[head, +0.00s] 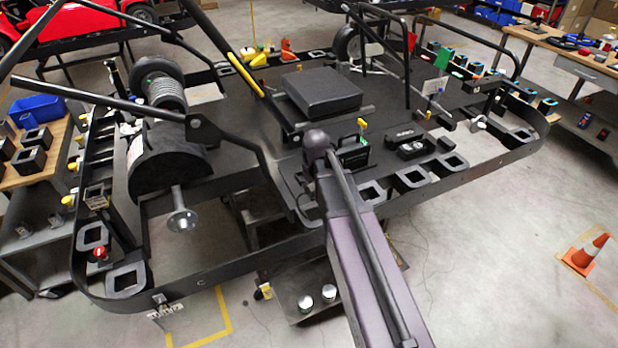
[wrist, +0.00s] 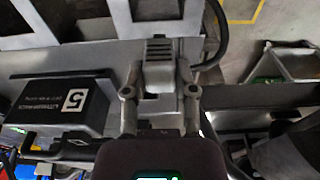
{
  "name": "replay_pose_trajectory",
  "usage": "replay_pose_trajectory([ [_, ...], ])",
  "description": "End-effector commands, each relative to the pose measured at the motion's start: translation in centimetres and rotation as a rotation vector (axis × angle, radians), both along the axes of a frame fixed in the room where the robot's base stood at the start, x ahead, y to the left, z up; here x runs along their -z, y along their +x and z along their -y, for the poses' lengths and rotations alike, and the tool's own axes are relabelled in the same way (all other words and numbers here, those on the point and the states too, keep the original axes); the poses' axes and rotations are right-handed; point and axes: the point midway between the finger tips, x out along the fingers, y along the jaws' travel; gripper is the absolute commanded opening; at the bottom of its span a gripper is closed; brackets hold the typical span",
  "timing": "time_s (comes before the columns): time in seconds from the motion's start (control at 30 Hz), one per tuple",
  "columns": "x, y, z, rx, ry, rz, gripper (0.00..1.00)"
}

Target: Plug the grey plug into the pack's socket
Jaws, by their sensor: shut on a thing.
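In the wrist view the grey plug (wrist: 158,68), a blocky piece with slots across its end, sits between the two fingers of my gripper (wrist: 160,92), which are shut on it. In the head view my own arm crosses the kart's near side, and my gripper and the plug are hidden. Black boxes (head: 410,143) sit on the kart deck there; I cannot tell which is the pack.
The kart frame (head: 470,178) has square openings along its near rail. A raised black block (head: 323,91) and upright bars stand over the deck. A dark cable (wrist: 218,38) curves right of the plug. An orange cone (head: 588,252) stands on open floor at right.

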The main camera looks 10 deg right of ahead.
Motion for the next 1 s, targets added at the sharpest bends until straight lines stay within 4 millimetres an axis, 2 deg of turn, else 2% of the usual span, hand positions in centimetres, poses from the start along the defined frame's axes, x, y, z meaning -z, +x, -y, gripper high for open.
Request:
replay_pose_trajectory([
  [0.03, -0.08, -0.67, 0.01, 0.0, 0.0, 0.0, 0.0],
  [0.2, -0.13, -1.33, 0.0, 0.0, 0.0, 0.0, 0.0],
  [1.0, -0.13, -1.37, 0.0, 0.0, 0.0, 0.0, 0.0],
])
